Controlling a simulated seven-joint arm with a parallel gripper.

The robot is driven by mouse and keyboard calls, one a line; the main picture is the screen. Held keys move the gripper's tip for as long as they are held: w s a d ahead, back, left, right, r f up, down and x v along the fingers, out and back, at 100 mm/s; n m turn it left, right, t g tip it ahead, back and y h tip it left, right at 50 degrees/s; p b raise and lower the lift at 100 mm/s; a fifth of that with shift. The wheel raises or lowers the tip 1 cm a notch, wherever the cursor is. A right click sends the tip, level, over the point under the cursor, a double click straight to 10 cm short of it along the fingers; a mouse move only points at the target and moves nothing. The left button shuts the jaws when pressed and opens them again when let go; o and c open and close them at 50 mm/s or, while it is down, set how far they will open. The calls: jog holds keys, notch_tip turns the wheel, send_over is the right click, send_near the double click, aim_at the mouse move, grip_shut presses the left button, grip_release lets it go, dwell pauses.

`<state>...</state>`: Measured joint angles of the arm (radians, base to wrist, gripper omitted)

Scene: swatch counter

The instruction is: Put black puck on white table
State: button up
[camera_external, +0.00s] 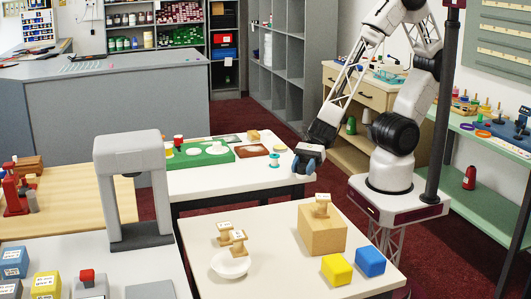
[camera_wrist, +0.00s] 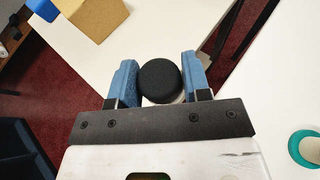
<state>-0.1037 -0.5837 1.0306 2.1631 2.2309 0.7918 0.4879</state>
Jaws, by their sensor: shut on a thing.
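My gripper (camera_external: 308,168) hangs in the air near the right edge of the back white-topped table (camera_external: 215,185). In the wrist view its two blue fingers (camera_wrist: 160,85) are shut on a black puck (camera_wrist: 160,76), one finger on each side. The puck is round with a flat dark top. In the external view I cannot make out the puck clearly between the fingers. A second white-topped table (camera_external: 285,270) stands in front. In the wrist view both tops show, with a strip of dark red carpet between them.
The front table carries a wooden block (camera_external: 322,232), yellow (camera_external: 336,270) and blue (camera_external: 370,262) cubes, a white dish (camera_external: 229,264) and wooden stamp-like pieces. The back table holds a green board (camera_external: 200,155), a red-brown tray (camera_external: 250,150) and a teal spool (camera_external: 274,161). Its front strip is clear.

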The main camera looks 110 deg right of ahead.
jog(key=w+d+r+m+t+h, duration=0.1)
jog(key=w+d+r, duration=0.1)
jog(key=w, duration=0.5)
jog(key=w+d+r+m+t+h, duration=0.1)
jog(key=w+d+r+m, duration=0.1)
jog(key=w, duration=0.5)
jog(key=w+d+r+m+t+h, duration=0.1)
jog(key=w+d+r+h, duration=0.15)
jog(key=w, duration=0.35)
jog(key=shift+w+d+r+m+h, duration=1.15)
jog(key=shift+w+d+r, duration=1.7)
jog(key=shift+w, duration=1.25)
jog(key=shift+w+d+r+m+h, duration=1.1)
jog(key=shift+w+d+r, duration=1.05)
jog(key=shift+w+d, duration=1.6)
jog(key=s+d+f, duration=0.3)
jog(key=d, duration=0.5)
jog(key=n+y, duration=0.4)
send_over(272, 142)
jog(key=f, duration=1.2)
jog(key=shift+w+f, duration=0.15)
jog(key=shift+w, duration=0.25)
jog(key=shift+s+f+m, duration=0.15)
jog(key=shift+s+m, duration=0.1)
jog(key=shift+s, duration=0.25)
